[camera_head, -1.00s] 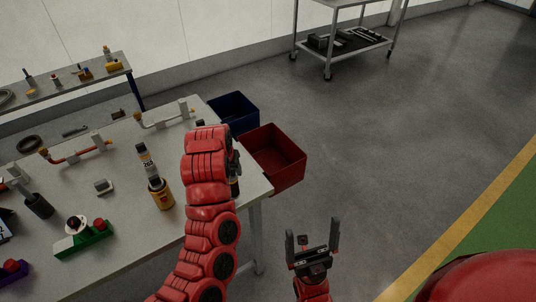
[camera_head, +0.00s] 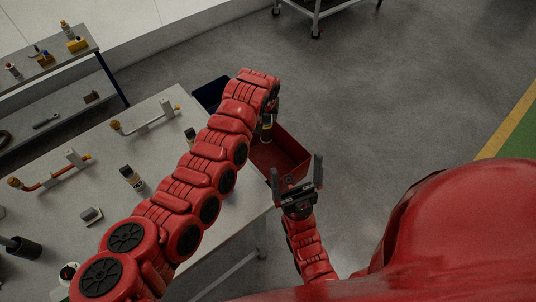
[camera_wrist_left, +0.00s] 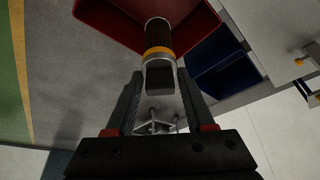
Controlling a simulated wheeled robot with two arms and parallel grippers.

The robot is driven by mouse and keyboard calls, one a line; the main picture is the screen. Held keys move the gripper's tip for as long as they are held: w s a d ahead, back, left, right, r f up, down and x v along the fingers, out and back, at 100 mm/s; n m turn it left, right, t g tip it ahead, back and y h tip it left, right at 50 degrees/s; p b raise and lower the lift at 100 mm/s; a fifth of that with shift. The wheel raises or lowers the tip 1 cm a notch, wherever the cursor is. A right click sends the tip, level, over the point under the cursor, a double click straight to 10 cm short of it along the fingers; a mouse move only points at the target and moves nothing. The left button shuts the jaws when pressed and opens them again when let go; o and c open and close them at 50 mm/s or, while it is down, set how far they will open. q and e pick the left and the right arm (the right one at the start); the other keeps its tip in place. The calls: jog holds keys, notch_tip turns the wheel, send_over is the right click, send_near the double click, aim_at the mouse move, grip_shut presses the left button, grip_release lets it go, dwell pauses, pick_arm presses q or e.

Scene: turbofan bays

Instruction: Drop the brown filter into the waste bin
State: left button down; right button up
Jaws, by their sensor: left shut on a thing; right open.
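My left gripper (camera_head: 271,103) is shut on the brown filter (camera_head: 267,128) and holds it over the red bin (camera_head: 291,146). In the left wrist view, the filter (camera_wrist_left: 158,35) shows a dark brown ribbed body, an orange-yellow band and a grey end between the fingers (camera_wrist_left: 158,78). Its far end points into the red bin (camera_wrist_left: 110,14); I cannot tell its exact height above the floor of the bin. My right gripper (camera_head: 297,172) is open and empty, in front of the red bin's near side.
A blue bin (camera_head: 208,95) stands beside the red one, partly hidden by my left arm; it also shows in the left wrist view (camera_wrist_left: 222,66). The grey table (camera_head: 105,150) at left holds a labelled canister (camera_head: 132,178), pipe fittings and other parts. Open floor lies right.

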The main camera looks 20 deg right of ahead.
aim_at(266, 126)
pick_arm(q)
notch_tip(266, 126, down, 5)
jog(key=shift+f+b, duration=0.15)
jog(key=shift+b, duration=0.6)
jog(key=shift+c, duration=0.9)
grip_release()
jog(key=b+v, duration=0.4)
jog(key=v, duration=1.3)
jog(key=shift+b, duration=0.4)
jog(key=shift+s+a, duration=0.15)
